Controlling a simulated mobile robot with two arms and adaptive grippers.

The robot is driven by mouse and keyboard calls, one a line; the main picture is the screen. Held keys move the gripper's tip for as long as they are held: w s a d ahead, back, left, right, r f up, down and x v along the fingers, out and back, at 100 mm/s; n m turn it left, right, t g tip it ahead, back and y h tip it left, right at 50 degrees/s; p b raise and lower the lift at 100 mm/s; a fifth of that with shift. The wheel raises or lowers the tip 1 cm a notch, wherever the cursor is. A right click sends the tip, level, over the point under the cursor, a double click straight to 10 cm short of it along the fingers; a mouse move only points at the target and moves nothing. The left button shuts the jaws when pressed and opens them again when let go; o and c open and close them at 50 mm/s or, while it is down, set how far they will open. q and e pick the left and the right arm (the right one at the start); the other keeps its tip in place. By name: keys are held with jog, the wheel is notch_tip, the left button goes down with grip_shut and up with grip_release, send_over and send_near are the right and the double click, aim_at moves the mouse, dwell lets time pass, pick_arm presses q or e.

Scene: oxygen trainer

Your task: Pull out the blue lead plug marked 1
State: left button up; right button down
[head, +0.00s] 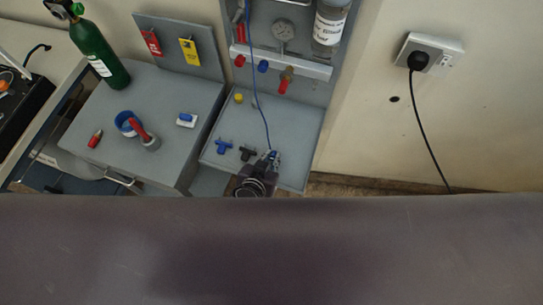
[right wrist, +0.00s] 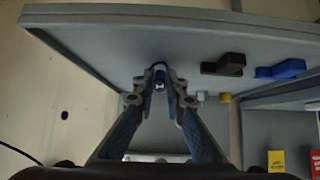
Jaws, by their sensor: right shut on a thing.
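My right gripper (head: 268,163) is at the right part of the grey shelf (head: 292,120), shut on a blue plug (head: 272,154). A thin blue lead (head: 257,95) runs from the plug up to the wall panel. In the right wrist view the fingertips (right wrist: 160,78) close around the blue plug (right wrist: 159,86) close to the grey surface. The fingers hide much of the plug, and no number on it can be read. I cannot tell whether the plug is seated in a socket. My left gripper is not in view.
A black handle (head: 246,153) and a blue handle (head: 223,146) stand just left of my right gripper. A yellow knob (head: 239,98) is farther back. The wall panel (head: 308,68) carries a gauge (head: 283,30) and coloured fittings. A grey cabinet (head: 170,100) stands left.

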jog(key=shift+f, duration=0.1)
jog(key=c, duration=1.9)
grip_release()
jog(key=shift+s, duration=0.1)
jog(key=v, duration=1.2)
